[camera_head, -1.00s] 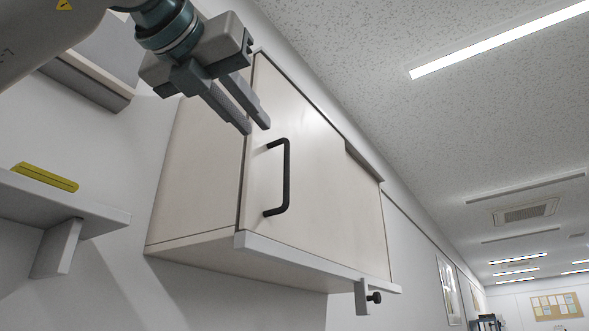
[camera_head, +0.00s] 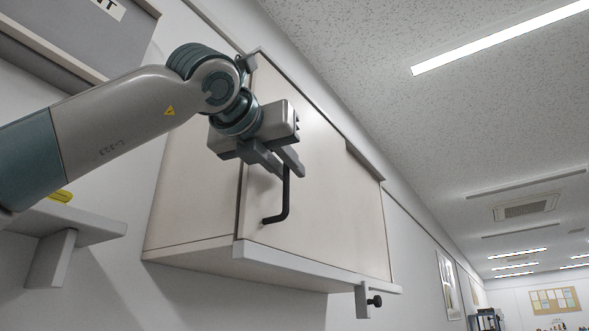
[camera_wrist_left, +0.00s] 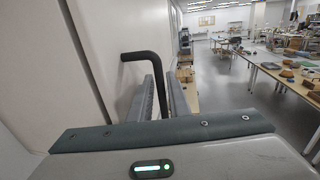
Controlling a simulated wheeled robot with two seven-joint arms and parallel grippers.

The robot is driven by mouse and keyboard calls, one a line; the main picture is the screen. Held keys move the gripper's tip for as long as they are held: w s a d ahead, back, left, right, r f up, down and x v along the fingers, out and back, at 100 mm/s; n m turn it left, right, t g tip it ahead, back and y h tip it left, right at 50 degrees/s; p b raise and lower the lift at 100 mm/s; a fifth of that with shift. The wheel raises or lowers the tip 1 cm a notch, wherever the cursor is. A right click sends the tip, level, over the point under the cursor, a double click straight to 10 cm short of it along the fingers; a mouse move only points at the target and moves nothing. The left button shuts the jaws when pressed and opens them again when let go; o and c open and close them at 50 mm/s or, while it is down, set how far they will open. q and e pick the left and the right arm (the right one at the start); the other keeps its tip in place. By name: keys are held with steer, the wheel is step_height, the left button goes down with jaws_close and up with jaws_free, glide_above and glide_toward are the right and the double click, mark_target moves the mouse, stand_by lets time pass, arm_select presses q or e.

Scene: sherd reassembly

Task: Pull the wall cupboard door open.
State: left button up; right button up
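The wall cupboard (camera_head: 190,200) is pale wood and hangs on the wall in the head view. Its door (camera_head: 330,210) looks closed. The black bar handle (camera_head: 286,195) stands upright near the door's left edge; its upper part is hidden behind my left gripper (camera_head: 289,172). In the left wrist view, the handle (camera_wrist_left: 143,55) bends and runs down between the two fingers of my left gripper (camera_wrist_left: 162,82). The fingers look apart, with a gap beside the bar. My right gripper is in neither view.
A grey wall shelf (camera_head: 85,222) with a yellow object (camera_head: 60,196) is at the left, and a grey cabinet (camera_head: 65,35) is above it. A clamp with a black knob (camera_head: 374,301) hangs under the cupboard. Tables with objects (camera_wrist_left: 275,75) stand beyond in the wrist view.

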mark_target(295, 176)
arm_select(q)
steer(key=shift+p+x, duration=0.35)
steer(key=shift+x, duration=1.35)
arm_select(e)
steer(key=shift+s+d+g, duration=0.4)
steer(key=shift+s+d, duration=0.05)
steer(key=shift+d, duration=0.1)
arm_select(q)
jaws_close()
steer(key=shift+w, duration=0.1)
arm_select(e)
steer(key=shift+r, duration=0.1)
